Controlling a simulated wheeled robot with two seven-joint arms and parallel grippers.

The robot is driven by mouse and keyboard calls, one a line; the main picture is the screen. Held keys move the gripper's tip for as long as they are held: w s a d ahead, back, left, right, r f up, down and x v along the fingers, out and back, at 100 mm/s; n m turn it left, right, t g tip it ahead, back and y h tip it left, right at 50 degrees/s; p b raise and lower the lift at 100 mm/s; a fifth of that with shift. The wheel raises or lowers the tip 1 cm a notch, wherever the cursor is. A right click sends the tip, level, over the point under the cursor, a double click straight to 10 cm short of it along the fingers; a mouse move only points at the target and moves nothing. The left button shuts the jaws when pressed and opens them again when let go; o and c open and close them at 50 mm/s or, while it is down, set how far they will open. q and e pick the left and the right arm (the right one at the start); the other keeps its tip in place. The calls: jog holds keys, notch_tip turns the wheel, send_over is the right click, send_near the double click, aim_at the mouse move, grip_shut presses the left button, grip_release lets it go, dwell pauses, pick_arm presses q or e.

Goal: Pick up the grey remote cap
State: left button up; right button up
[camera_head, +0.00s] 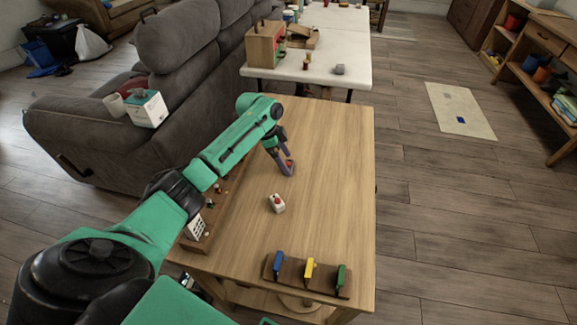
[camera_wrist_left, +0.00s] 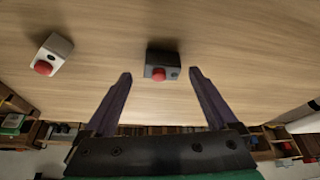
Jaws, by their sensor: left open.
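A dark grey box with a red button on its face, the grey remote cap (camera_wrist_left: 162,58), shows in the left wrist view on the wooden table (camera_head: 325,190). My left gripper (camera_wrist_left: 160,73) is open, with one purple finger to each side of it in that view. Whether the fingers touch it I cannot tell. In the head view the left gripper (camera_head: 285,166) points down at the table, and its fingers largely hide the grey cap, with only some red showing. My right gripper is not in view.
A white box with a red button (camera_head: 277,204) stands near the left gripper. A wooden rack with blue, yellow and green handles (camera_head: 310,273) lies at the table's front. A wooden strip with small items runs along the left edge. The table's right side is clear.

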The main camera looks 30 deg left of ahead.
pick_arm(q)
jog(key=shift+x, duration=1.05)
jog(key=c, duration=1.3)
jog(key=shift+o, duration=0.2)
jog(key=shift+r, duration=0.15)
